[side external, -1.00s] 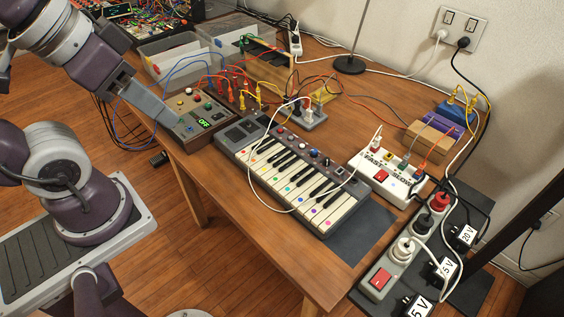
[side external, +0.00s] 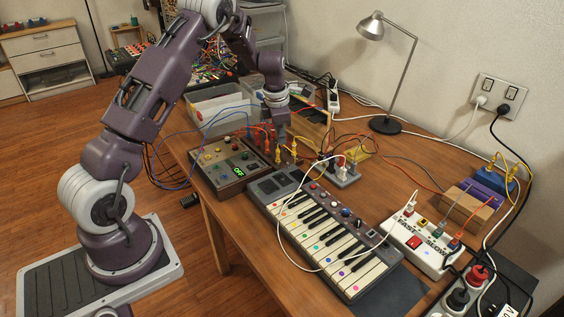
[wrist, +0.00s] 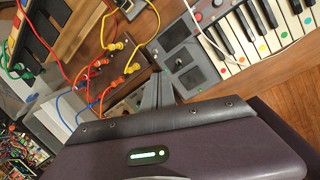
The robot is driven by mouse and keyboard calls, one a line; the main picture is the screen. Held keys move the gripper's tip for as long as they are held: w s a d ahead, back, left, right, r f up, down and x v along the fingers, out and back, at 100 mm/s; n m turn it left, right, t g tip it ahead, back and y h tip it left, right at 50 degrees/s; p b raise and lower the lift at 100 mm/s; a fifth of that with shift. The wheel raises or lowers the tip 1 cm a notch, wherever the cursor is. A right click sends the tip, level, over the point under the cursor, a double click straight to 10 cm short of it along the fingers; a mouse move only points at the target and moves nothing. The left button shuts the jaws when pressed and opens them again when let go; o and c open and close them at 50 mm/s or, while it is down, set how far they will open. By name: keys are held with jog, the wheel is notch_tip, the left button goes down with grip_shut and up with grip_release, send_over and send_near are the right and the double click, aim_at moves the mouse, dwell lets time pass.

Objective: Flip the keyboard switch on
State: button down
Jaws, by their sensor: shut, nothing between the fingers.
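The keyboard (side external: 318,238) lies on the wooden table, with coloured dots on its white keys. A white cable (side external: 285,240) loops over the keys and up to a small socket block (side external: 347,180). In the wrist view, part of the keyboard (wrist: 205,75) shows at the upper right. My gripper (side external: 281,143) is shut and empty, pointing down behind the keyboard's left end, near the yellow plugs. The wrist view shows its fingers (wrist: 158,90).
A brown control box (side external: 215,180) with a green OFF display stands left of the keyboard. Red and yellow plugs (side external: 279,153) with cables crowd behind it. A white power strip (side external: 412,243) marked FAST and SLOW is at the right. A lamp (side external: 386,123) stands at the back.

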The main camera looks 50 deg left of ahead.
jog(key=shift+w+a+f+n, duration=0.1)
jog(key=shift+a+f+n, duration=0.2)
jog(key=shift+f, duration=0.2)
jog(key=shift+a+f+n, duration=0.2)
jog(key=shift+a+f, duration=0.05)
jog(key=shift+f, duration=0.2)
send_near(286, 167)
jog(key=f, duration=0.5)
jog(key=shift+s+a+f, duration=0.15)
jog(key=shift+s+f, duration=0.15)
jog(key=shift+f, duration=0.1)
jog(key=shift+w+r, duration=0.2)
jog(key=shift+w, duration=0.1)
jog(key=shift+w+r, duration=0.2)
jog(key=shift+w, duration=0.3)
jog(key=shift+r, duration=0.15)
